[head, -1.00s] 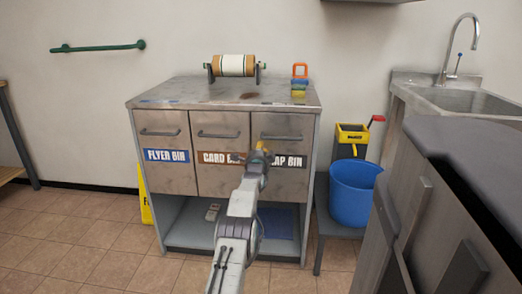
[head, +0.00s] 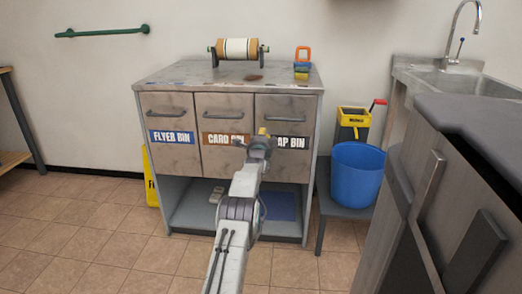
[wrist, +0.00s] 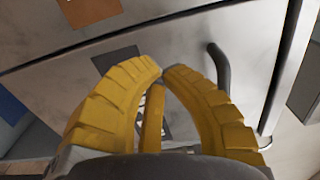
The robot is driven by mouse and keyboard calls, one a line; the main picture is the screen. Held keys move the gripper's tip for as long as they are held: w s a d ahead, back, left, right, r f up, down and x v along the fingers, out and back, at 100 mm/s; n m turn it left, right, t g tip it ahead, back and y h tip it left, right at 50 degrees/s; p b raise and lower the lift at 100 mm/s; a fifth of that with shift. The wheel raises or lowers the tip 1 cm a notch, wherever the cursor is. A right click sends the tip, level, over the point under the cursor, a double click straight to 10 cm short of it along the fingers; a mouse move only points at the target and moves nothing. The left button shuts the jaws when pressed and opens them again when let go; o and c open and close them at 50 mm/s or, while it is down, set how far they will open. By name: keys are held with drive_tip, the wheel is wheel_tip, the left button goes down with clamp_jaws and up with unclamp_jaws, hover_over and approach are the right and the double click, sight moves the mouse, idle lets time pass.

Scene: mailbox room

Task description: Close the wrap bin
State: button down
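The wrap bin (head: 285,120) is the right one of three metal bin fronts in the grey cabinet. Its front looks about level with the others; I cannot tell whether a small gap is there. Its dark handle (head: 287,116) is near the top and also shows in the wrist view (wrist: 219,68). My gripper (head: 262,132) is in front of the wrap bin's left side and hides the start of its label. In the wrist view, the yellow fingers (wrist: 161,68) meet at their tips with nothing between them. Contact with the front cannot be judged.
The card bin (head: 224,115) and flyer bin (head: 167,115) are to the left. A roll holder (head: 238,48) and a small coloured stack (head: 302,66) stand on top. A blue bucket (head: 357,175) is right of the cabinet. A dark-topped counter (head: 475,115) fills the near right.

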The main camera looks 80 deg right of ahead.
drive_tip(key=a+p, duration=0.1)
drive_tip(key=a, duration=0.8)
drive_tip(key=shift+s+a, duration=0.35)
drive_tip(key=shift+s, duration=0.05)
idle(0.4)
drive_tip(key=shift+r, duration=0.1)
